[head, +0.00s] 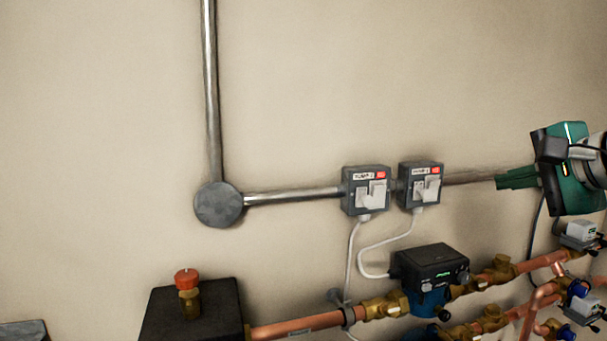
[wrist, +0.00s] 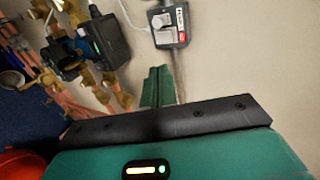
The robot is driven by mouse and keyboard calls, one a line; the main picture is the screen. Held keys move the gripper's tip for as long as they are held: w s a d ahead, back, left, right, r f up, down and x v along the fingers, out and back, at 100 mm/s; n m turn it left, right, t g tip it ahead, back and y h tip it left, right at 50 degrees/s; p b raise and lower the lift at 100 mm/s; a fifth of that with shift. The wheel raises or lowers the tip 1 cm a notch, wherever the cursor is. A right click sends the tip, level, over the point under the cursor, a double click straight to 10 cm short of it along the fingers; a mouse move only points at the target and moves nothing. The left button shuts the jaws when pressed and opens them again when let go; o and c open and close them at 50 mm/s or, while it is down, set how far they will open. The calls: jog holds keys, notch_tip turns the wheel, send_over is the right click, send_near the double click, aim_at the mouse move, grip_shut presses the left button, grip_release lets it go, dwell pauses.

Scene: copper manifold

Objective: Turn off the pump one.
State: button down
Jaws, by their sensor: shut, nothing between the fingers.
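In the wrist view my fingertips (wrist: 159,70) are just short of one switch box (wrist: 168,26), which is cut by the top edge.
A grey conduit (head: 290,196) runs from a round junction box (head: 218,204) to the switches. White cables hang below them. A black-topped pump (head: 430,265) and copper pipes (head: 310,323) with brass fittings lie below. The wall above the switches is clear.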

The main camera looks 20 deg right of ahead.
dwell(0.4)
send_near(433, 181)
notch_tip(433, 181, down, 4)
jog(key=w+d, duration=0.1)
jog(key=w, duration=0.4)
jog(key=shift+d+r, duration=0.3)
jog(key=shift+r, duration=0.05)
jog(key=shift+w+r, duration=0.1)
jog(key=shift+w, duration=0.15)
jog(key=shift+w, duration=0.1)
jog(key=shift+w+r, duration=0.2)
jog(key=shift+w, duration=0.25)
jog(key=shift+r, duration=0.1)
jog(key=shift+r, duration=0.7)
